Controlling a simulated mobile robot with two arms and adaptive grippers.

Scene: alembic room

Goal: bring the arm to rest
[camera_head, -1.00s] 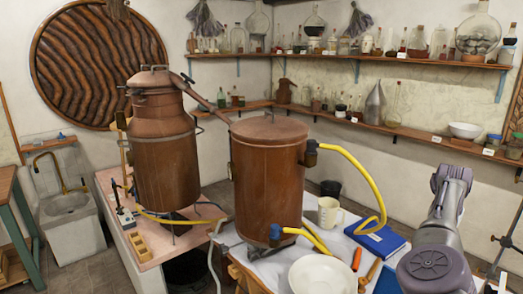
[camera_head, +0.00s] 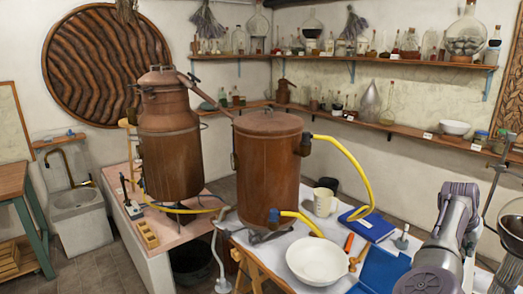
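My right arm (camera_head: 447,235) comes in from the lower right and stands over the right end of the white-covered table (camera_head: 262,248). Its grey links rise to a bend and fold back down. The fingers of my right gripper cannot be made out clearly, and I see nothing held. My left arm and gripper are not in view.
A white bowl (camera_head: 318,261), a mug (camera_head: 324,202), a blue book (camera_head: 366,226) and a blue folder (camera_head: 378,272) lie left of my arm. A copper vessel (camera_head: 268,165) with yellow hoses and a copper still (camera_head: 168,140) stand further left. Shelves (camera_head: 400,62) with glassware line the wall.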

